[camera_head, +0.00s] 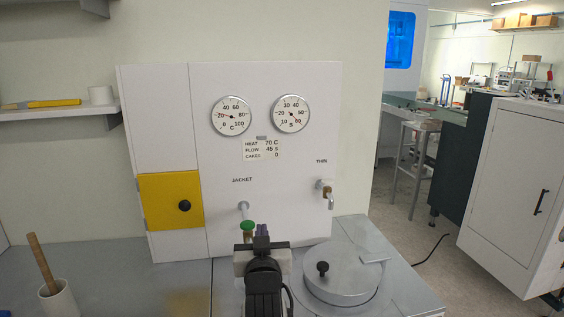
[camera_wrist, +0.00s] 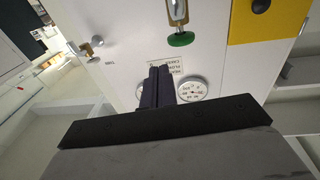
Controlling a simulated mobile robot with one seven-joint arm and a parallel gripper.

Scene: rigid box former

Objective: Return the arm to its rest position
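My gripper (camera_head: 262,230) is low in the middle of the head view, in front of the white panel (camera_head: 265,95). Its dark fingers lie close together in the wrist view (camera_wrist: 158,75), with nothing seen between them. The green knob of the JACKET valve (camera_head: 247,226) shows just left of my fingers in the head view. In the wrist view the green knob (camera_wrist: 181,39) is apart from the fingertips. The wrist picture is upside down, with the gauges beyond my fingers.
A round metal lid (camera_head: 345,273) with a black knob lies right of my arm on the grey counter (camera_head: 110,270). The THIN tap (camera_head: 328,193) sticks out above it. A yellow door (camera_head: 170,200) is on the panel's left. A white cup (camera_head: 58,299) holds a wooden stick.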

